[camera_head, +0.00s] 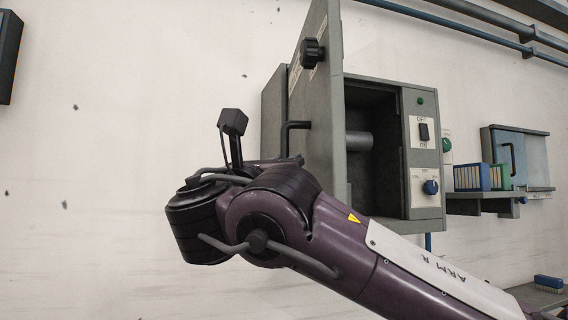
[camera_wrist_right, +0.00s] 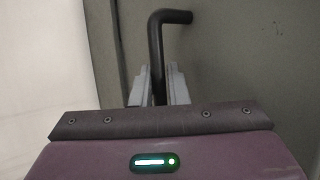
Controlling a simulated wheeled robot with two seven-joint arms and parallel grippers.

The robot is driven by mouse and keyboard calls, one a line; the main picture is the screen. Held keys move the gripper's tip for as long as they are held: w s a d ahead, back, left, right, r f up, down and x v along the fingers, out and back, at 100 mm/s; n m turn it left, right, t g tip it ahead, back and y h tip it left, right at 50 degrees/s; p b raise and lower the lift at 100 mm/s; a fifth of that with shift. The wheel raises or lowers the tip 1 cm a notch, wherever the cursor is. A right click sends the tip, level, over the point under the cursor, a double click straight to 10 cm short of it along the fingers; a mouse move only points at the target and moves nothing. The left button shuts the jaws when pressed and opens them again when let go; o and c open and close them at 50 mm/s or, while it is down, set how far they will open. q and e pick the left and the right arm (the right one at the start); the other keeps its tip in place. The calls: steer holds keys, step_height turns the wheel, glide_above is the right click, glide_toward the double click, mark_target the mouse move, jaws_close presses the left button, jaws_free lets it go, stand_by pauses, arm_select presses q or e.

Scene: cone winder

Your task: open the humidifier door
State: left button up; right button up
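The humidifier is a grey box (camera_head: 425,205) on the wall, with its dark inside and a grey cylinder (camera_head: 358,141) showing. Its grey door (camera_head: 325,120) stands wide open, swung out on the left of the opening. The door's black bent handle (camera_head: 296,125) is on its left-facing side; it also shows in the right wrist view (camera_wrist_right: 156,40). My right gripper (camera_wrist_right: 158,88) has one finger on each side of the handle bar and looks shut on it. In the head view my right wrist hides the fingers. My left gripper is in no view.
A black knob (camera_head: 312,52) sticks out high on the door. A control panel with a switch (camera_head: 423,131) and a blue dial (camera_head: 430,187) is right of the opening. A shelf (camera_head: 482,196) holds blue and green items farther right. The wall at left is mostly bare.

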steer(key=o, duration=0.4)
steer(key=shift+w, duration=0.3)
steer(key=shift+s, duration=0.1)
steer(key=b+v, duration=0.4)
steer(key=v, duration=0.3)
steer(key=shift+s+a+f, duration=0.1)
steer(key=shift+s+f, duration=0.05)
steer(key=shift+s, duration=0.15)
